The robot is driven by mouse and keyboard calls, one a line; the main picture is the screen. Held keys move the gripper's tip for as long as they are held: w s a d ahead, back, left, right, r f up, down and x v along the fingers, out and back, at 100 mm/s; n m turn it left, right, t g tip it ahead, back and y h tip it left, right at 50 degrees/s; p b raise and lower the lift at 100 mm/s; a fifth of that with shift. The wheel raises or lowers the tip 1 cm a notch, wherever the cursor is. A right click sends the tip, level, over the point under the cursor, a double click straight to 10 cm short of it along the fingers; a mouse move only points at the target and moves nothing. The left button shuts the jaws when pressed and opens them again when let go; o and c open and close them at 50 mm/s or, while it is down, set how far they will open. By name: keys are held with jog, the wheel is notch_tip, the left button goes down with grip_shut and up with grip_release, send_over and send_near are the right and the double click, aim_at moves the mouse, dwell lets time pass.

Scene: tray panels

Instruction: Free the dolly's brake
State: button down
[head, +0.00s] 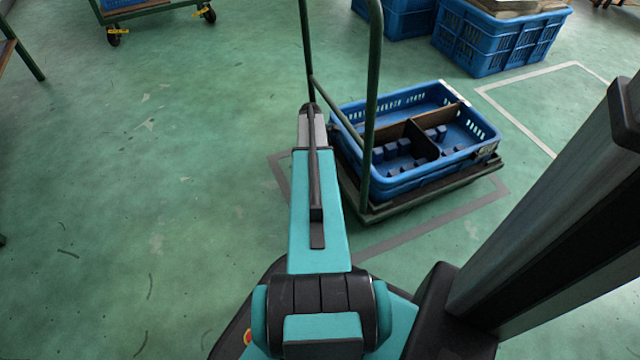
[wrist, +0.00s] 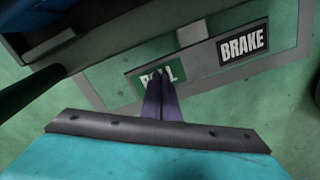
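The dolly (head: 375,213) has a green tube handle (head: 372,100) and a dark deck; a blue crate (head: 425,177) rests on it. In the wrist view a bar carries a green ROLL label (wrist: 197,66) at its left end and a black BRAKE label (wrist: 243,43) at its right end. My gripper (wrist: 160,78) shows as two dark purple fingers side by side, with no clear gap and nothing seen between them. The fingertips overlap the ROLL label and hide its middle letters; I cannot tell whether they touch it. My arm hides the gripper in the head view.
Blue crates (head: 490,45) stand at the back right. Another wheeled cart (head: 150,12) stands at the back left. Grey tape (head: 430,232) outlines the floor around the dolly. The green floor (head: 130,200) to the left is clear.

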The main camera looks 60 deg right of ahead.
jog(key=shift+f, duration=0.6)
dwell(0.7)
jog(key=shift+r+p, duration=2.7)
jog(key=shift+r, duration=0.85)
